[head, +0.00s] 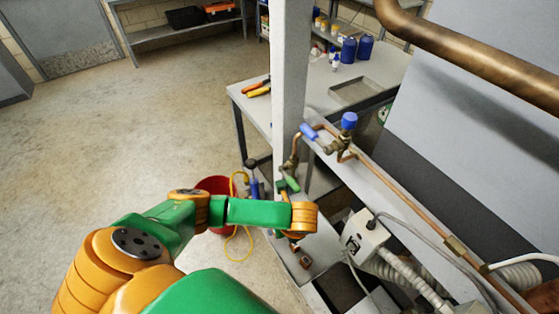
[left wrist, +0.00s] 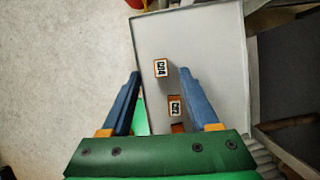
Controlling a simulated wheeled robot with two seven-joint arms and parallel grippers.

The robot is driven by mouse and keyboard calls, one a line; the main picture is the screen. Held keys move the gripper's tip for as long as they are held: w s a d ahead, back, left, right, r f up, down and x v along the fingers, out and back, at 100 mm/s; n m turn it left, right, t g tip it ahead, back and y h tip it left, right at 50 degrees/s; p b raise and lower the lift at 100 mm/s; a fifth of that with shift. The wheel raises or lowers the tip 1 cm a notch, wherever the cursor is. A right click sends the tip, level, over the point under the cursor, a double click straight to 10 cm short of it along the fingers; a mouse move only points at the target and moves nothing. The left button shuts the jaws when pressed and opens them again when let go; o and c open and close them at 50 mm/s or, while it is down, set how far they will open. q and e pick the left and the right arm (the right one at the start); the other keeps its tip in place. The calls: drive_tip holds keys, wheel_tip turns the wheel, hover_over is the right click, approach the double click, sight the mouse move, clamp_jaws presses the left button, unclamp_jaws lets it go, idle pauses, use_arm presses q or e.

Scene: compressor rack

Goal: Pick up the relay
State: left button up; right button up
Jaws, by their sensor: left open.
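Two small orange-brown relay-like blocks with white number labels stand on a pale grey shelf (left wrist: 210,38). In the left wrist view the farther block (left wrist: 161,68) shows between my fingertips, and the nearer block (left wrist: 174,105) is beside the inner side of the right finger. Their labels are too small to read surely. My left gripper (left wrist: 160,72) is open above them, with its blue fingers apart and nothing held. In the head view one block (head: 304,262) shows below my wrist, which hides most of the gripper. My right gripper is out of view.
A white post (head: 291,80) rises beside the shelf. Copper pipe (head: 400,205) with blue-handled valves and a grey electrical box (head: 363,235) are to the right. A red bucket (head: 217,188) with a yellow hose stands on the floor. The floor at left is clear.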

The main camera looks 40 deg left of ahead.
use_arm(q)
drive_tip(key=x, duration=0.3)
drive_tip(key=shift+w+f, duration=0.1)
drive_tip(key=shift+w, duration=0.05)
clamp_jaws()
